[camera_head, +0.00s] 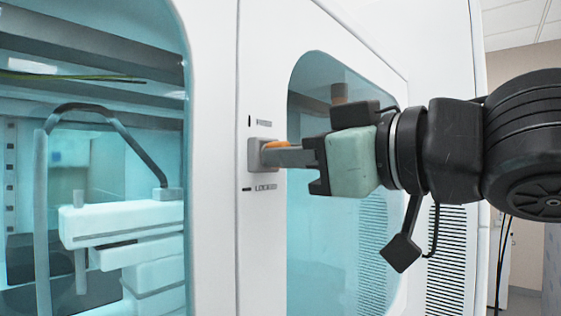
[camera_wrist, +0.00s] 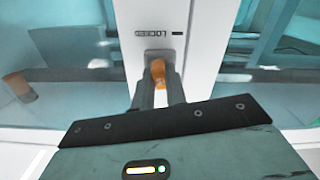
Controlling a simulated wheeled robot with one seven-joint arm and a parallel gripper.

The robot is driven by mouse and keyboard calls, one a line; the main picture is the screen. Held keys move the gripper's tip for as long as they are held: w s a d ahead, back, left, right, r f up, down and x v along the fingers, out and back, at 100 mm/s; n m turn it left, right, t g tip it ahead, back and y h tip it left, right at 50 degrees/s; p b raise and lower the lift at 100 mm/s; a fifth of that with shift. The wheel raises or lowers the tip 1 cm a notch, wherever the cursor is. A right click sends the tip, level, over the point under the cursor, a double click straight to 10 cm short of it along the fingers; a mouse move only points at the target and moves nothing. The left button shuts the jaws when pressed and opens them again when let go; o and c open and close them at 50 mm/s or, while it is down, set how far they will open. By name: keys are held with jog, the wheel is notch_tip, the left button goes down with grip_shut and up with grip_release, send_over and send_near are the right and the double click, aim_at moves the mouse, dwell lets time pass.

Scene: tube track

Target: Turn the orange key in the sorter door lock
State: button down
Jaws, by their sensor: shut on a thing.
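The orange key (camera_head: 275,145) sits in the grey lock (camera_head: 254,154) on the white door frame, between the LOCKED mark below it and another mark above it in the head view. My gripper (camera_head: 285,157) reaches in from the right and is shut on the key, its fingers close to the lock face. In the wrist view the key (camera_wrist: 158,72) shows between my two fingers (camera_wrist: 158,88), in front of the lock (camera_wrist: 160,56). The fingers hide part of the key, and its exact angle is hard to tell.
A tinted window (camera_head: 345,235) lies behind my gripper, right of the lock. A larger window (camera_head: 110,125) on the left shows white equipment (camera_head: 125,218) inside. A vented panel (camera_head: 447,255) stands at the right. The space in front of the left window looks clear.

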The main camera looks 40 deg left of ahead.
jog(key=shift+n, duration=0.3)
